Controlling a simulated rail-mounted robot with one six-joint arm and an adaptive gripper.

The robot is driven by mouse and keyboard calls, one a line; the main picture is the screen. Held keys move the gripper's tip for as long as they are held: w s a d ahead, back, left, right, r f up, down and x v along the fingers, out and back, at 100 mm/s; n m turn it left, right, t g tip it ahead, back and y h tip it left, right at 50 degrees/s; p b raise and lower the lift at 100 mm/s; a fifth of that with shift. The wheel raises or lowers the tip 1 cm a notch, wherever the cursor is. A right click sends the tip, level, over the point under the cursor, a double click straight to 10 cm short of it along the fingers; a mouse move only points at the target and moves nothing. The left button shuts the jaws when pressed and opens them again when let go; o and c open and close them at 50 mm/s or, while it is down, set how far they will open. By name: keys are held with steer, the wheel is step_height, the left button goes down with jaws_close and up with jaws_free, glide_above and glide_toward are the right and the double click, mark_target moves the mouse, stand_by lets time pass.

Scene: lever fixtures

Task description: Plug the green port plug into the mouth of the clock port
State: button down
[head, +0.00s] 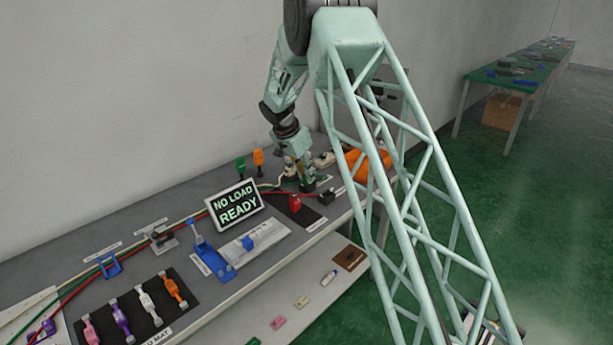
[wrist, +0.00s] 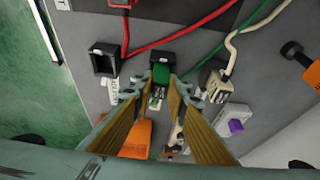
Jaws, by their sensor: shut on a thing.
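The green port plug (wrist: 160,73) is a small green block just beyond and between my fingertips in the wrist view. My gripper (wrist: 161,88) is shut on it. A dark socket-like housing (wrist: 172,57) is directly at the plug's far end; I cannot tell whether the plug is inside its mouth or only in front of it. I cannot read which port is the clock port. In the head view my gripper (head: 300,174) is low over the back right of the bench, and the plug is hard to make out there.
An open black port (wrist: 105,60) stands left of the plug in the wrist view, beside a red cable (wrist: 126,32). A white connector (wrist: 213,80) with cables is close on the right. In the head view a red block (head: 295,203) and a "NO LOAD READY" sign (head: 235,205) stand nearby.

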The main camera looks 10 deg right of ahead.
steer(key=shift+f, duration=0.3)
steer(key=c, duration=2.5)
jaws_free()
steer(key=shift+o, duration=0.2)
steer(key=v, duration=1.2)
